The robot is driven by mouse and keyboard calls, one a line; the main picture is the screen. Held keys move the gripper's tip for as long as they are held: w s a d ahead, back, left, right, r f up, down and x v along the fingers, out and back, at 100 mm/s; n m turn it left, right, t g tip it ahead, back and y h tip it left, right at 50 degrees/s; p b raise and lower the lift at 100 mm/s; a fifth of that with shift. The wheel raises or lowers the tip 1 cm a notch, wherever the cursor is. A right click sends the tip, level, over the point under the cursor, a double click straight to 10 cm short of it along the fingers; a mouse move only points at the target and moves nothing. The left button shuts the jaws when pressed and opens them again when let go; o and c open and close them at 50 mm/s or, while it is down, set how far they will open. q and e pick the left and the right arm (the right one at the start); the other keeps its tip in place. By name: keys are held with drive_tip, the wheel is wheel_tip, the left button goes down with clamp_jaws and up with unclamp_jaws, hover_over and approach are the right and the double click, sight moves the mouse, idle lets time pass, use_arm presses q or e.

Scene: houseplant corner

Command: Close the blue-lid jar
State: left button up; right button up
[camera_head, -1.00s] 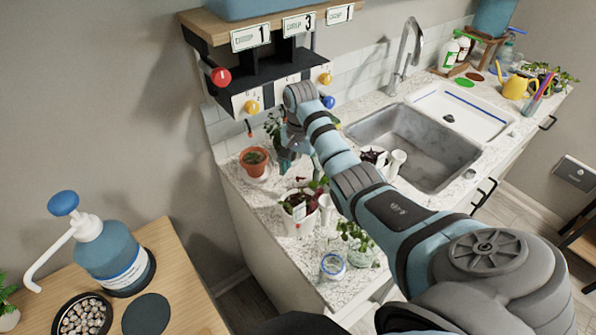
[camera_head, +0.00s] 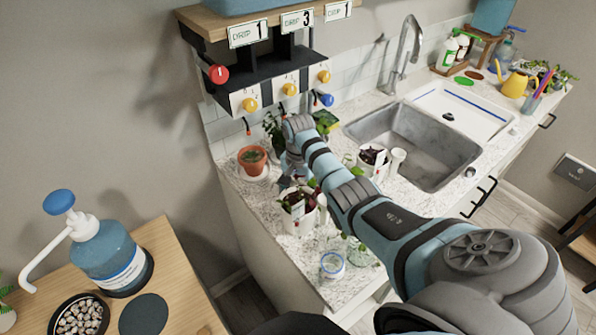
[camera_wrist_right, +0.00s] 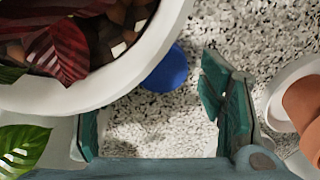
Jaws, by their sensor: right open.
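A small clear jar (camera_head: 332,266) with a pale label and blue markings stands at the front of the counter in the head view. I cannot tell whether its top is open. A flat round blue disc (camera_wrist_right: 165,70), which looks like a lid, lies on the speckled counter in the right wrist view. The rim of a white pot partly covers it. My right gripper (camera_wrist_right: 155,98) is open and empty above the counter, with the blue disc just beyond its fingers. In the head view the right gripper (camera_head: 292,172) is partly hidden by its own arm. My left gripper is not in view.
A white pot (camera_head: 299,215) with a red-leaved plant stands close beside the right gripper. A terracotta pot (camera_head: 252,158) on a white saucer is on the other side. A dispenser shelf (camera_head: 262,75) hangs above. The sink (camera_head: 415,145) is to the right.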

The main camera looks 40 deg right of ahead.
drive_tip(key=c, duration=0.8)
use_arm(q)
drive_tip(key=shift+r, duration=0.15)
use_arm(e)
drive_tip(key=shift+r, duration=0.1)
